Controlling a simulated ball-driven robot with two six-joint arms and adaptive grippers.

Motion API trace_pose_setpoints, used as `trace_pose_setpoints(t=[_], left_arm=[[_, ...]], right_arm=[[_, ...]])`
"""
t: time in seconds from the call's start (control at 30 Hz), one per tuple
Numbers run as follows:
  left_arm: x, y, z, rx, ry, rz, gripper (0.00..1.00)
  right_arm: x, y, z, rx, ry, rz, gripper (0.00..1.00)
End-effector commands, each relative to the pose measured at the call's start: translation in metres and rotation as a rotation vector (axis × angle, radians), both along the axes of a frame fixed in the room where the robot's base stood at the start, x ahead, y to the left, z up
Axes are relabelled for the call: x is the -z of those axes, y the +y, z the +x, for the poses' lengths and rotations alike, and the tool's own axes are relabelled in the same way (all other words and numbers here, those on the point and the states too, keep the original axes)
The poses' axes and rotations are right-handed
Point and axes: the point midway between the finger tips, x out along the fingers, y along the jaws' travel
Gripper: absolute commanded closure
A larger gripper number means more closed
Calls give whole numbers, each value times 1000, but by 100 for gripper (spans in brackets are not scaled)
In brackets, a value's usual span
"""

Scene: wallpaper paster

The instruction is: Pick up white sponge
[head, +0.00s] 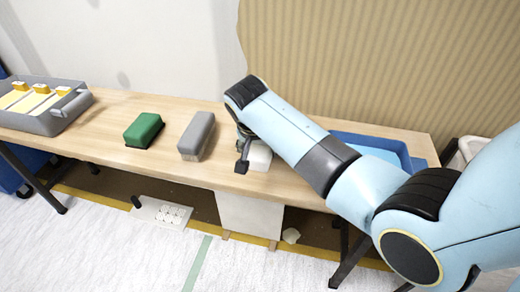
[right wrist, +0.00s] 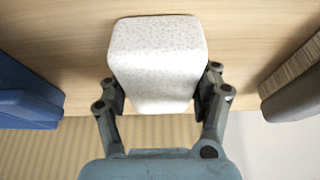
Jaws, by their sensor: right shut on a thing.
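The white sponge (right wrist: 157,58) is a pale speckled block with rounded edges in the right wrist view. It lies between the fingers of my right gripper (right wrist: 162,98), which is shut on its sides. In the head view the white sponge (head: 259,157) shows in part at the middle of the table, with my right gripper (head: 243,160) and arm covering the rest. Whether it touches the table is hard to tell. My left gripper is not in view.
On the wooden table (head: 105,110), a grey block (head: 196,136) stands left of the white sponge and a green block (head: 144,130) further left. A grey tray (head: 45,122) with yellow-and-white tools is at the far left. A blue tray (head: 372,145) is at the right, behind my arm.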

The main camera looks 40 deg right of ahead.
Motion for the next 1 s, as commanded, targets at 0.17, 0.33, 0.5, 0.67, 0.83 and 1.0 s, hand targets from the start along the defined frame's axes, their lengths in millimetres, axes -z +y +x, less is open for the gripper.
trace_pose_setpoints(t=[0.17,0.33,0.5,0.67,0.83,1.0], left_arm=[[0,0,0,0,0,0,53],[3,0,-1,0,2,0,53],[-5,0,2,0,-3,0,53],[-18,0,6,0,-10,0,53],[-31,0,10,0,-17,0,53],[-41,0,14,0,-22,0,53]], right_arm=[[3,-1,-3,1,7,-2,64],[1,-1,-3,0,7,-2,64],[-23,-1,-1,0,2,-1,64],[-53,-7,-4,2,2,-5,64],[-76,-41,-24,0,2,-8,64],[-97,-72,-44,0,2,-8,64]])
